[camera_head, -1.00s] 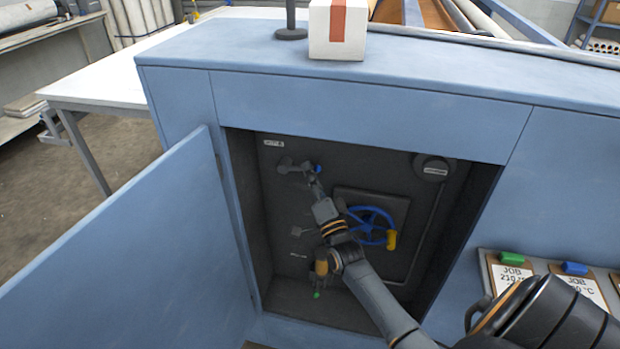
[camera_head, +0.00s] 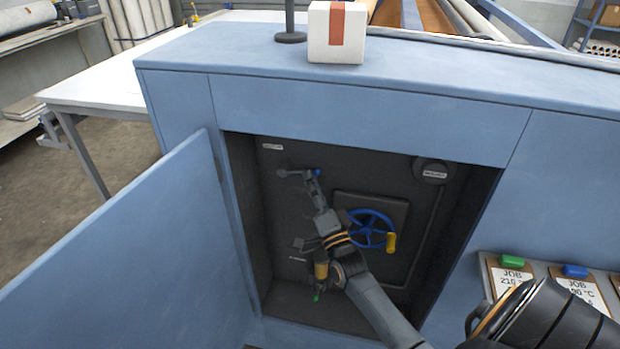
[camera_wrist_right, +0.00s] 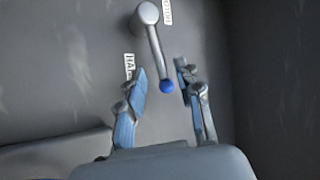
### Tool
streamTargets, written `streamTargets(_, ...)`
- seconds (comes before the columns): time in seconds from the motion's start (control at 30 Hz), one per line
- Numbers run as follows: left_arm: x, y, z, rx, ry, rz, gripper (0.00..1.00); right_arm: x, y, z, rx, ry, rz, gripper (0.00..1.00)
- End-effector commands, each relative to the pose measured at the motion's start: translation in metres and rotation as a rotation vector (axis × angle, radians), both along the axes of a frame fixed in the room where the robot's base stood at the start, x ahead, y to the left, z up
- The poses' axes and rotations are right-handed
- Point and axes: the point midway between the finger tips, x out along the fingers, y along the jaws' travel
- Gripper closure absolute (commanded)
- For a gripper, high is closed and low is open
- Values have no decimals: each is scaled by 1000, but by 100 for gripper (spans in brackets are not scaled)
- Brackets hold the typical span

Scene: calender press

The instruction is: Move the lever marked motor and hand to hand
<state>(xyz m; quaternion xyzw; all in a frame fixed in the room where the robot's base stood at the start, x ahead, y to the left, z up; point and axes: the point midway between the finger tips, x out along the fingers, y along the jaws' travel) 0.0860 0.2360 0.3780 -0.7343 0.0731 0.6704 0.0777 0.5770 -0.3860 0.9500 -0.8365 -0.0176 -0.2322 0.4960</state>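The lever (camera_head: 298,172) is on the dark panel inside the open blue cabinet. It points right from its grey hub and ends in a blue knob (camera_head: 317,171). My right gripper (camera_head: 314,180) is at the knob. In the right wrist view, the lever (camera_wrist_right: 156,45) runs down from its hub, and its blue knob (camera_wrist_right: 167,87) lies between the fingers of my open right gripper (camera_wrist_right: 165,95), with a gap on each side. The "MOTO..." label (camera_wrist_right: 167,12) is beside the hub, and the partly covered "HA..." label (camera_wrist_right: 129,66) is by the left finger. My left gripper is not in view.
A blue handwheel (camera_head: 370,230) with a yellow handle is just right of my right arm. The cabinet door (camera_head: 120,250) stands open at left. A round labelled fitting (camera_head: 431,172) is at the panel's upper right. A white box (camera_head: 336,45) is on top.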

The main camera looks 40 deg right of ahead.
Motion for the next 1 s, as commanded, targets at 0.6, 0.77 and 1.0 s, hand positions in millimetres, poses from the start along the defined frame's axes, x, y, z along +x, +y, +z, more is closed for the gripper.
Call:
streamTargets(0.6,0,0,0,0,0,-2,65,-88,19,-41,1,2,-1,65)
streamTargets(0.77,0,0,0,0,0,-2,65,-89,20,-41,1,1,0,65)
streamTargets(1.0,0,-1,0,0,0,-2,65,-89,20,-41,2,1,0,65)
